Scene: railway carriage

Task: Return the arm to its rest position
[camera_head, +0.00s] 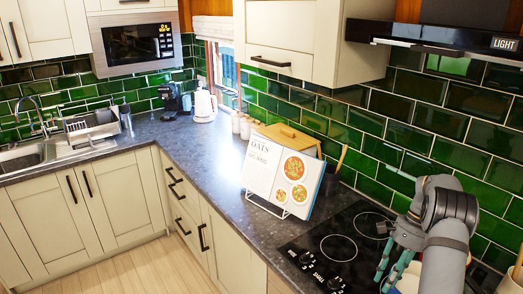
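My grey arm (445,225) reaches in from the lower right. My gripper (384,279) points down over the right part of the black hob (322,250), with its teal fingers close to the picture's lower edge. The fingers are seen at a slant and partly overlap, so I cannot tell how far apart they are. I see nothing clearly held between them. A pale object (408,279) shows partly behind the gripper and arm; most of it is hidden.
A cookbook on a stand (284,176) stands left of the hob, with a wooden-lidded box (288,137) behind it. A white kettle (204,106), coffee machine (172,99) and sink (22,157) are farther off. The hood (440,36) overhangs the hob. The left worktop has clear room.

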